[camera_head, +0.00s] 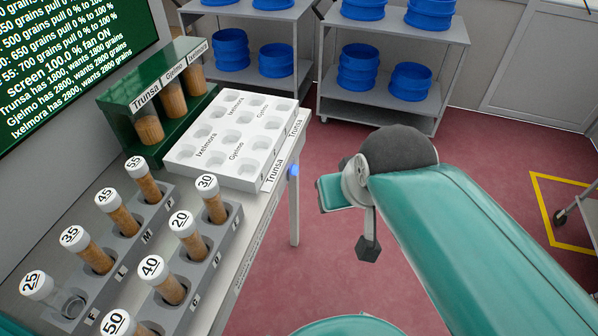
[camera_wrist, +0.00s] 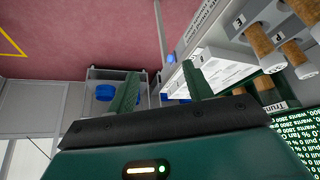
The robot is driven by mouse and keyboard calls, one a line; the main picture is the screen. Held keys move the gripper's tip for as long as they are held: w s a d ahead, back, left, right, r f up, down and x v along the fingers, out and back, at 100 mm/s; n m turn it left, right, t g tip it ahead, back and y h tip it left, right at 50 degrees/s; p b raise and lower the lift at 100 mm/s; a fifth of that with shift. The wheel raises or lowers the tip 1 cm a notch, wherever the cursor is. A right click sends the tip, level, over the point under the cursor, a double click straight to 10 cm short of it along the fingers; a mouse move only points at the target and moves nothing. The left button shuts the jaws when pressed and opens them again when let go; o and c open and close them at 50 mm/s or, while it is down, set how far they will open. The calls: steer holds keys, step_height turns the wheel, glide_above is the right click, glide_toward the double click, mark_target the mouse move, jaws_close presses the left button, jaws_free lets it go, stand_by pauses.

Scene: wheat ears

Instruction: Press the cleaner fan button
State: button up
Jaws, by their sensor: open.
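I cannot make out a button marked for the cleaner fan in either view. A small blue round part (camera_head: 294,170) sits at the right edge of the bench; a blue spot (camera_wrist: 171,58) also shows by the bench edge in the wrist view. The dark screen (camera_head: 70,75) has a line reading "Screen 100.0 % fan ON"; part of it shows in the wrist view (camera_wrist: 297,135). My gripper (camera_wrist: 160,85) is open, its two green fingers apart with nothing between them. Its fingertips are not clear in the head view, where my teal arm reaches out right of the bench.
The bench holds grey racks (camera_head: 195,262) of numbered grain tubes, a white tray (camera_head: 238,140) with wells and a green stand (camera_head: 120,112) with tubes. Grey shelves (camera_head: 395,100) with blue sieves stand behind. The red floor (camera_head: 480,150) right of the bench is mostly clear.

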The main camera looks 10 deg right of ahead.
steer(key=shift+w+f, duration=0.15)
steer(key=shift+w, duration=0.25)
steer(key=c, duration=0.7)
steer(key=shift+s, duration=0.15)
jaws_close()
